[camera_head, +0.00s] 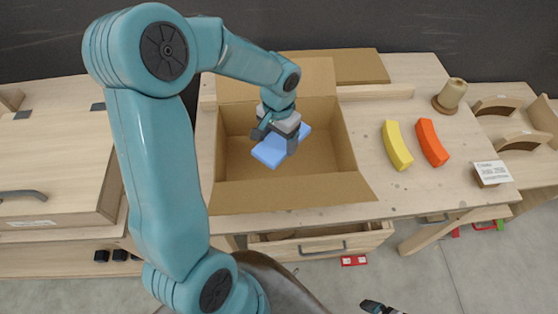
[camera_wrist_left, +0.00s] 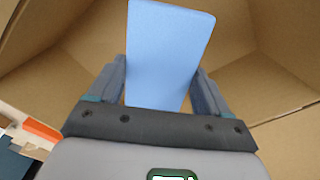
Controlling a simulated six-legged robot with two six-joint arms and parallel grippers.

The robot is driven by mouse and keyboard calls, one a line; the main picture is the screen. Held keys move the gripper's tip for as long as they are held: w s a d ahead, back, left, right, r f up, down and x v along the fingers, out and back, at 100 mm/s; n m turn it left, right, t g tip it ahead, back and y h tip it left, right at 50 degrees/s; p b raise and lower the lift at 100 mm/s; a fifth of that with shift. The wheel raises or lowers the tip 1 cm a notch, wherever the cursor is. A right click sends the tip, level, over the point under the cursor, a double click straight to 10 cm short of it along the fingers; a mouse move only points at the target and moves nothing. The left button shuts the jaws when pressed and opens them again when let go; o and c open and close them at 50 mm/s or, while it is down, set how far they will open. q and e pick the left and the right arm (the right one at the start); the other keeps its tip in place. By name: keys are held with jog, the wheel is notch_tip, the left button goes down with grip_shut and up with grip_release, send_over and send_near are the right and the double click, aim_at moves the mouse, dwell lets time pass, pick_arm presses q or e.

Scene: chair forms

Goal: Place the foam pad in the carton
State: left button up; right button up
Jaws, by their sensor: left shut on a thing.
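The foam pad (camera_head: 271,152) is a flat light-blue block. In the head view it is over the inside of the open cardboard carton (camera_head: 347,188). My left gripper (camera_head: 284,141) is shut on the foam pad. The left wrist view shows the pad (camera_wrist_left: 168,50) between the two fingers, with the carton's brown walls (camera_wrist_left: 270,85) around it. I cannot tell whether the pad touches the carton floor. My right gripper (camera_head: 378,307) shows only as a dark tip at the bottom edge, and its jaws cannot be made out.
A yellow curved block (camera_head: 397,145) and an orange one (camera_head: 432,143) lie on the wooden table right of the carton. A spool-like wooden piece (camera_head: 451,94) and a small label card (camera_head: 492,172) are further right. A drawer (camera_head: 320,244) stands partly open below.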

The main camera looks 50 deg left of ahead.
pick_arm(q)
send_over(279, 168)
notch_tip(279, 168, down, 6)
jog(key=shift+s+r, duration=0.1)
jog(key=shift+r, duration=0.15)
jog(key=shift+f, duration=2.45)
jog(key=shift+f, duration=0.15)
jog(key=o, duration=0.9)
jog(key=shift+o, duration=0.2)
notch_tip(279, 168, up, 12)
jog(key=shift+r+b, duration=0.2)
jog(key=shift+b, duration=0.1)
